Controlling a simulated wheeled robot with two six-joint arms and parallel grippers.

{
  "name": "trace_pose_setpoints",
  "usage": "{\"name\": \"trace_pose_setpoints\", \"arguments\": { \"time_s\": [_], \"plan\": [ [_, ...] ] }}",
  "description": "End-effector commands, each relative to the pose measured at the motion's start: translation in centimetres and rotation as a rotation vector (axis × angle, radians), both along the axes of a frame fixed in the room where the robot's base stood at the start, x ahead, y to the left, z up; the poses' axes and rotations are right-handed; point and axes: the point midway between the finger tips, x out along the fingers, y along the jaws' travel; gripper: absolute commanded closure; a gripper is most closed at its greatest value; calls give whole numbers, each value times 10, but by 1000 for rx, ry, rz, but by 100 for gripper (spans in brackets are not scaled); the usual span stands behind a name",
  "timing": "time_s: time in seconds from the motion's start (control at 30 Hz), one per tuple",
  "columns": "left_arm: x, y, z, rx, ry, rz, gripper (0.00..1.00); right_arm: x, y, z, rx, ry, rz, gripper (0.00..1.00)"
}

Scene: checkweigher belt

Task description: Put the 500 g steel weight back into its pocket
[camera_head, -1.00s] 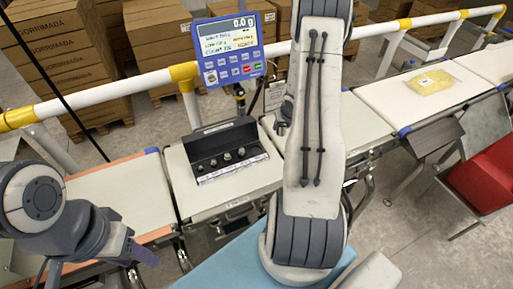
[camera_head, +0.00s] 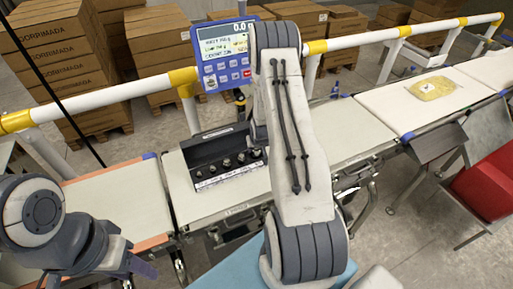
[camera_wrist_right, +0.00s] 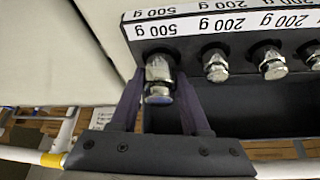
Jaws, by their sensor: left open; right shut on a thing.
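The 500 g steel weight (camera_wrist_right: 159,72) is a shiny metal cylinder between the two dark fingers of my right gripper (camera_wrist_right: 158,100), which is shut on it. It lines up with the dark pocket beside the "500 g" label in the wrist view. I cannot tell whether it is seated or just above. The black weight case (camera_head: 199,160) stands open on the belt in the head view; its right end is behind my right arm, which also hides the right gripper there. My left gripper (camera_head: 146,268) is open and empty at the lower left, away from the case.
Smaller weights (camera_wrist_right: 216,66) stand in a row in the case beside "200 g" labels. The blue display (camera_head: 222,52) rises behind it, along a white and yellow rail (camera_head: 130,88). A yellow packet (camera_head: 433,88) lies on the right belt. The left belt (camera_head: 120,208) is clear.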

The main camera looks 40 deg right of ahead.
Motion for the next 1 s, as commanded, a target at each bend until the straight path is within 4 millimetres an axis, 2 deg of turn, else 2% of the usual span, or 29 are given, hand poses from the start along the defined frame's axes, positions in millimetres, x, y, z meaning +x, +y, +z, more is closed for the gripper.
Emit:
{"name": "trace_pose_setpoints", "arguments": {
  "time_s": [0.43, 0.47, 0.5, 0.53, 0.83, 0.93, 1.0],
  "plan": [
    [0, 0, -3, 0, 0, 0, 50, 1, -1, -8, -1, -4, -1, 100],
    [0, 0, -3, 0, 0, 0, 50, 0, 0, -8, 0, -1, -1, 50],
    [0, 0, -2, 0, 0, 0, 50, 0, 0, -7, 0, -1, -1, 35],
    [0, 0, -2, 0, 0, 0, 50, 0, 0, -7, 0, -1, -1, 24],
    [0, 0, -2, 0, 0, 0, 50, 0, 0, -7, 0, -1, -1, 24],
    [0, 0, 3, 0, 0, 0, 50, 0, 0, -2, 0, -1, -1, 24],
    [0, 0, -1, 0, 0, 0, 50, -2, 1, 2, -1, -3, 0, 24]
  ]
}}
